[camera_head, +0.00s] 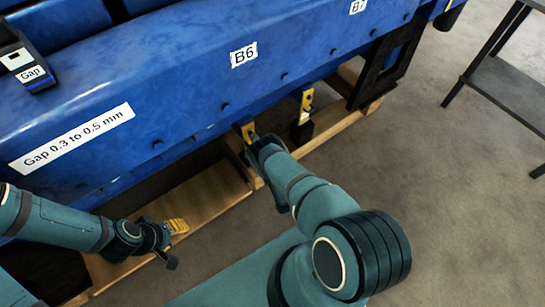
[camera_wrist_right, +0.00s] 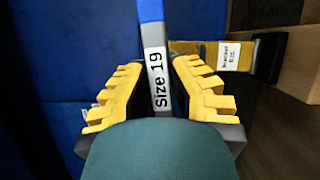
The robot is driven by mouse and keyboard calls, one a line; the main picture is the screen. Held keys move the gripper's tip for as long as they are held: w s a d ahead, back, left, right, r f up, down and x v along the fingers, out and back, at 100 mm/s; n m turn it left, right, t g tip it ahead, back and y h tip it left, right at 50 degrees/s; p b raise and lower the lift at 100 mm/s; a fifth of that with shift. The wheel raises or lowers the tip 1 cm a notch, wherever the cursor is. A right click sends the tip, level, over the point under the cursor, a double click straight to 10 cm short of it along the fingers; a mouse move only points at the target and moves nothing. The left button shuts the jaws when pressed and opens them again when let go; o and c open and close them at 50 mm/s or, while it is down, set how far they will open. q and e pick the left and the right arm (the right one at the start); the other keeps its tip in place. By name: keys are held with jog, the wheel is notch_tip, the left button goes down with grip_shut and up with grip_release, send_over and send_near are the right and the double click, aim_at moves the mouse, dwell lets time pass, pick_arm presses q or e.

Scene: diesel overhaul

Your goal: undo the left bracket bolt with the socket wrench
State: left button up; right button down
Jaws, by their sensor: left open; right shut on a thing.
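In the head view this gripper (camera_head: 260,145) is at the lower side of the blue engine, and the wrench cannot be made out there. A yellow bracket (camera_wrist_right: 210,53) with a white label lies just right of the wrench in the wrist view. My left gripper (camera_head: 173,240) is open and empty.
The blue engine (camera_head: 190,95) fills the upper left, with a label "B6" (camera_head: 243,55). A gap gauge (camera_head: 27,68) lies on top. Wooden beams (camera_head: 205,200) run under the engine. A grey table (camera_head: 510,85) stands at the right. The floor between is clear.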

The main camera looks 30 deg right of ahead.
jog(key=m+p, duration=0.1)
jog(key=m, duration=0.1)
jog(key=m+g, duration=0.1)
jog(key=m, duration=0.1)
jog(key=shift+r+g+y+p, duration=0.1)
jog(key=shift+g+y+p, duration=0.2)
jog(key=shift+y+p, duration=0.1)
jog(key=m+g+y+p, duration=0.1)
jog(key=m, duration=0.3)
jog(key=shift+d+y, duration=0.1)
jog(key=shift+y, duration=0.3)
jog(key=m+g+y, duration=0.1)
jog(key=m, duration=0.2)
jog(key=shift+y, duration=0.4)
jog(key=shift+m+y, duration=0.6)
jog(key=shift+m, duration=0.5)
jog(key=shift+m+y+b, duration=0.5)
jog(key=shift+m+y, duration=0.1)
jog(key=shift+m, duration=0.3)
jog(key=shift+w, duration=0.2)
